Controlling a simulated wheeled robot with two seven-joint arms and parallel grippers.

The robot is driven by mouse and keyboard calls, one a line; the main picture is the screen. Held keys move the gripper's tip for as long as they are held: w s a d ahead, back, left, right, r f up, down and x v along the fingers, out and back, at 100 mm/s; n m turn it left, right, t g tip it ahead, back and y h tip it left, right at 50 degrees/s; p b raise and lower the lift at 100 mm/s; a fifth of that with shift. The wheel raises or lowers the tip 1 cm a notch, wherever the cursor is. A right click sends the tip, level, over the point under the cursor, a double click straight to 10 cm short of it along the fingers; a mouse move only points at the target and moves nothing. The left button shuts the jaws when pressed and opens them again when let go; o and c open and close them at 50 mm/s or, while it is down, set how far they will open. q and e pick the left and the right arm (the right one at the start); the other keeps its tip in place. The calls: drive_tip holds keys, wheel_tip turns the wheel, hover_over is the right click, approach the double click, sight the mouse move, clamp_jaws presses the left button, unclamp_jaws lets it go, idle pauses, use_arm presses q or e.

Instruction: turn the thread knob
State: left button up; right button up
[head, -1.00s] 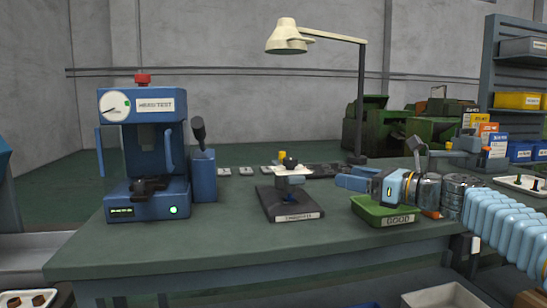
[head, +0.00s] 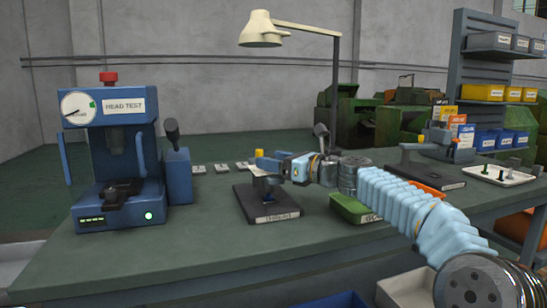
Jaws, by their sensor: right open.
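The thread gauge is a small fixture on a dark base plate (head: 262,214) with a label on its front edge, in the middle of the bench. Its short blue-grey post (head: 265,188) stands on the plate. The dark knob on top is mostly hidden behind my right gripper. My right gripper (head: 267,161) has blue fingers pointing left, and is open at the height of the fixture's top. I cannot tell whether the fingers touch the knob or stand around it. My left gripper is not in view.
The blue head test press (head: 110,150) stands at the left. A green tray (head: 352,210) lies under my right arm. The lamp (head: 262,30) rises behind. Another fixture (head: 440,150) and a white tray (head: 505,174) are at the right. The front left bench is clear.

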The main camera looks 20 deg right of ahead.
drive_tip(key=shift+w+a, duration=0.2)
drive_tip(key=c, duration=1.1)
drive_tip(key=shift+o, duration=0.2)
drive_tip(key=shift+s, duration=0.1)
